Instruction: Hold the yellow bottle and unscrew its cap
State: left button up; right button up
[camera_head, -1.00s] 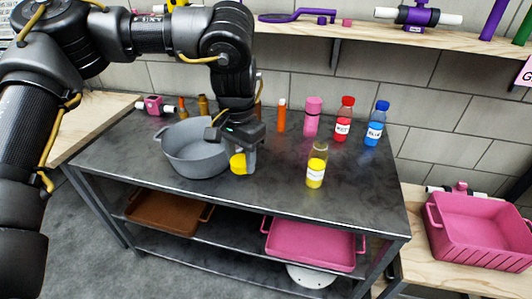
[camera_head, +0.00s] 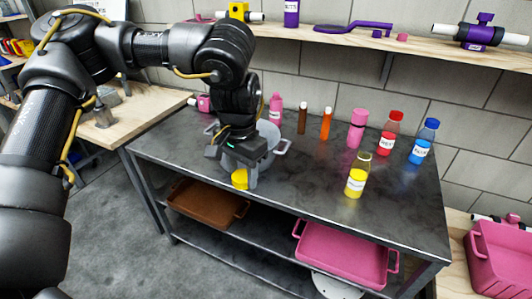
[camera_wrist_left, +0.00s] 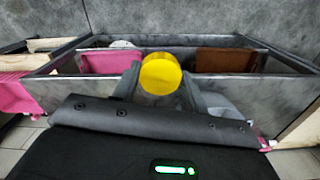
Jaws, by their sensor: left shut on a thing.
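The yellow bottle (camera_head: 355,182) stands upright on the dark table, its neck open at the top with no cap on it. My left gripper (camera_head: 241,181) is shut on the yellow cap (camera_head: 239,179), to the left of the bottle and well apart from it. In the left wrist view the round yellow cap (camera_wrist_left: 161,74) sits between the two fingers. My right gripper is not in view.
A grey pot (camera_head: 270,133) is largely hidden behind my left gripper. A red bottle (camera_head: 389,137), a blue bottle (camera_head: 423,143) and a pink bottle (camera_head: 357,130) stand behind the yellow bottle. Pink (camera_head: 345,262) and brown (camera_head: 205,203) trays lie on the shelf below.

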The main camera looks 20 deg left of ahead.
aim_at(360, 168)
jog(key=u, duration=0.5)
jog(key=k, duration=1.2)
jog(key=u, duration=0.7)
jog(key=i, duration=2.05)
jog(key=z, duration=1.6)
jog(key=i, duration=0.65)
jog(key=z, duration=0.6)
